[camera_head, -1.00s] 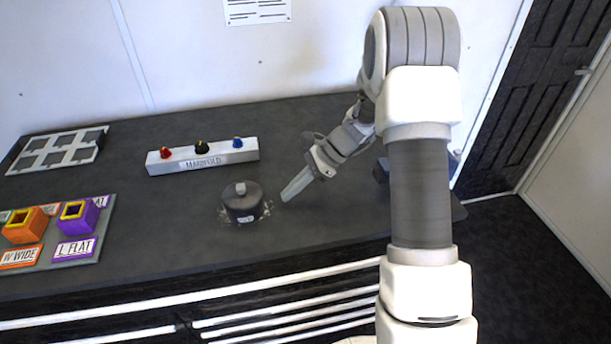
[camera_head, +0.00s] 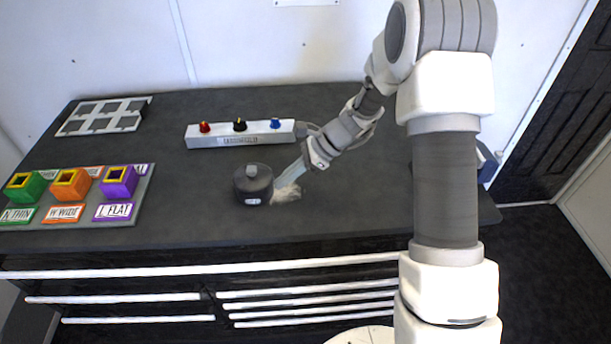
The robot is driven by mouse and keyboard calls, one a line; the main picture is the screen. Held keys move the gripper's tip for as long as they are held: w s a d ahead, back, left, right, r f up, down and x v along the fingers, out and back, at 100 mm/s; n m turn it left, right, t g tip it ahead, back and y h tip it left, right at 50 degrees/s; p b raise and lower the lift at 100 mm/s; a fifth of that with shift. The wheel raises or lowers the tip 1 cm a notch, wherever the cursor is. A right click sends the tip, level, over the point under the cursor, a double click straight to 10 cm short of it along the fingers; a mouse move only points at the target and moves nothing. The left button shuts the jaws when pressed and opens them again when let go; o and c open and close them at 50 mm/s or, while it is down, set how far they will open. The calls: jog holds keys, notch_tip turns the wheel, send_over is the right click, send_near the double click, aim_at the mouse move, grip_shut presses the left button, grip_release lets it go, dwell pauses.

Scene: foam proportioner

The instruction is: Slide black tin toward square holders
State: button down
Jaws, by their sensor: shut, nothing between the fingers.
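My gripper (camera_head: 278,185) is shut and empty, reaching down from the right. Its tips are at the tin's right side, touching or almost touching it. The square holders stand on a grey board at the left: green (camera_head: 26,187), orange (camera_head: 71,184) and purple (camera_head: 118,181). Bare bench lies between the tin and the purple holder.
The white manifold block (camera_head: 240,134) with red, black and blue knobs lies behind. A pale grid rack (camera_head: 103,116) is at the back left. The bench's front edge runs below the tin.

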jog(key=a, duration=1.4)
jog(key=shift+s+a, duration=0.35)
jog(key=shift+s, duration=0.05)
